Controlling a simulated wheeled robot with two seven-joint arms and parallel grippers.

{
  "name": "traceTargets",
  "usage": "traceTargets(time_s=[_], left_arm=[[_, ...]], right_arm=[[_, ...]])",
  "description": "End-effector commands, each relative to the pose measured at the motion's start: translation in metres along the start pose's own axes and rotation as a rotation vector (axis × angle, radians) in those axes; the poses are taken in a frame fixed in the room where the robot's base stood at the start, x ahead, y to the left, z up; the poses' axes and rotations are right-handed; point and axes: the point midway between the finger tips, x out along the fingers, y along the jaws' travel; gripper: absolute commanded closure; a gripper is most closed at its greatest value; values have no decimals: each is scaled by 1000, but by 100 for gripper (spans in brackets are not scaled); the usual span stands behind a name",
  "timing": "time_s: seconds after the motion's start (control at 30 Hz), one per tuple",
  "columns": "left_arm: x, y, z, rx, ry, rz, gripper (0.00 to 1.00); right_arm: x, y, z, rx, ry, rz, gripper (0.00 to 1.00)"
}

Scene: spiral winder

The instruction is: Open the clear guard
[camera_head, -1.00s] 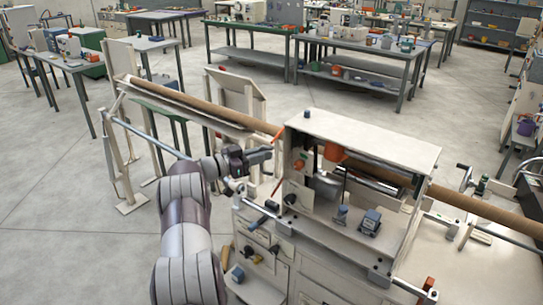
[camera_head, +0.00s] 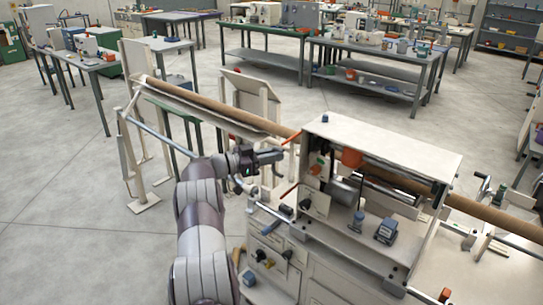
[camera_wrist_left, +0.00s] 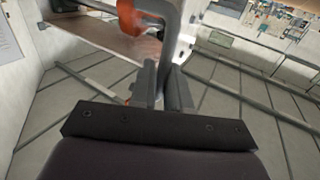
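My left gripper (camera_head: 280,156) reaches in from the left and is beside the left end of the winder's housing (camera_head: 385,145). In the left wrist view, its two fingers (camera_wrist_left: 165,88) are close together on either side of a bent grey bar (camera_wrist_left: 172,40), which looks gripped between them. An orange part (camera_wrist_left: 130,16) is at the bar's upper end. I cannot make out the clear guard as a panel, nor confirm that the bar belongs to it. My right gripper is not in view.
A long brown tube (camera_head: 215,105) runs through the machine, with a pale support frame (camera_head: 140,180) at its left. Tables (camera_head: 375,60) stand behind. Open floor lies to the left.

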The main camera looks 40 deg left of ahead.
Motion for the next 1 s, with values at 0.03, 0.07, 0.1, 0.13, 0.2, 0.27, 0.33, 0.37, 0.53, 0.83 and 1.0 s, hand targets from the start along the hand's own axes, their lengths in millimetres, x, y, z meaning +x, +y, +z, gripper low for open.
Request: traceTargets(time_s=[0.03, 0.07, 0.1, 0.13, 0.2, 0.27, 0.33, 0.37, 0.53, 0.83, 1.0], left_arm=[[2, 0, -4, 4, 5, 2, 70], [2, 0, -4, 4, 5, 2, 69], [2, 0, -3, 3, 4, 2, 69], [2, 0, -3, 3, 4, 2, 69], [1, 0, -2, 3, 3, 2, 69], [1, 0, -2, 2, 3, 2, 69], [1, 0, -2, 2, 2, 1, 69], [0, 0, -1, 2, 2, 1, 69], [-24, -1, 3, 2, 2, -3, 69], [-101, 0, 2, 3, 1, 0, 69], [-120, 1, 0, 3, 1, 3, 69]], right_arm=[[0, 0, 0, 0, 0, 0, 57], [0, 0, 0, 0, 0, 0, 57], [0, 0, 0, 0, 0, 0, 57], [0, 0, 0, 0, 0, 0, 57], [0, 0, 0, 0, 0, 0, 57], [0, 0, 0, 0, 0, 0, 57], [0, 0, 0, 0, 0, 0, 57], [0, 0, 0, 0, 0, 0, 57], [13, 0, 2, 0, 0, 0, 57], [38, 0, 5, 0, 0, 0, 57], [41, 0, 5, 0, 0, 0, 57]])
